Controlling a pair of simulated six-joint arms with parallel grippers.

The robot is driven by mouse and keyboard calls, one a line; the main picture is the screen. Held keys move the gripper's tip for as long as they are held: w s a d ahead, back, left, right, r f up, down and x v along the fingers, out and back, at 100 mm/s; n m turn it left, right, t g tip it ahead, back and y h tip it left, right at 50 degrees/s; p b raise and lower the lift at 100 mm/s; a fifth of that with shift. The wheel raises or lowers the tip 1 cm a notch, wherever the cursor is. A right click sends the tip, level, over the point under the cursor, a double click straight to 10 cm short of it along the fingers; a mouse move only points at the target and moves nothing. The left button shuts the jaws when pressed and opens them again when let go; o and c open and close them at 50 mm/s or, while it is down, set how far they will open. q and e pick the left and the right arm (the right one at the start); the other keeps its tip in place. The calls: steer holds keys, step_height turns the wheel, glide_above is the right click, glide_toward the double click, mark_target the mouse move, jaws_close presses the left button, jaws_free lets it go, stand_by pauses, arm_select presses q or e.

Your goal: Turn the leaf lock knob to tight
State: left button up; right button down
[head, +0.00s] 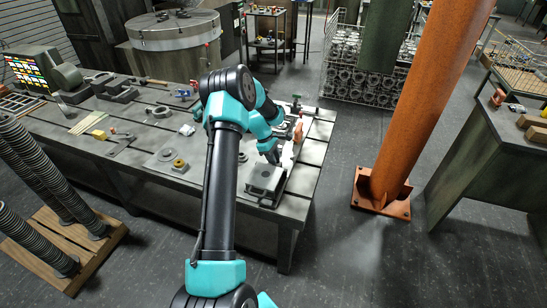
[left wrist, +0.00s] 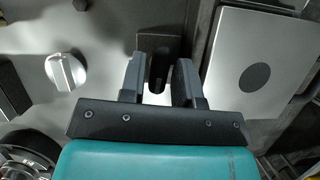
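A round silver knob (left wrist: 66,71) with a raised grip bar shows left of my left gripper in the left wrist view, on a grey metal surface. It is probably the leaf lock knob; I cannot read a tight mark beside it. My left gripper (left wrist: 160,82) is open, its two dark fingers apart, with nothing held between them. A dark slotted bracket (left wrist: 160,42) shows beyond and between the fingertips. In the head view the left gripper (head: 271,156) is low over the right end of the workbench (head: 222,204). My right gripper is in neither view.
A light metal block with a dark round spot (left wrist: 254,77) lies right of the fingers. In the head view an orange column (head: 420,95) stands right of the bench, with clear floor between.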

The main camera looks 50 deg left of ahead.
arm_select(q)
jaws_close()
stand_by(0.5)
steer(key=m+g, duration=0.1)
steer(key=m, duration=0.3)
steer(key=shift+w+g, duration=0.1)
steer(key=shift+g, duration=0.3)
steer(key=m+g, duration=0.1)
steer(key=m, duration=0.4)
steer(key=shift+g, duration=0.4)
steer(key=m+g, duration=0.1)
steer(key=m, duration=0.2)
steer(key=m+g+y, duration=0.1)
steer(key=m, duration=0.2)
steer(key=shift+w, duration=0.1)
steer(key=m+y, duration=0.1)
steer(key=m, duration=0.2)
steer(key=m+y, duration=0.1)
steer(key=m, duration=0.1)
steer(key=shift+d+m+g+y, duration=0.1)
steer(key=shift+m+g+y, duration=0.2)
steer(key=shift+m, duration=0.1)
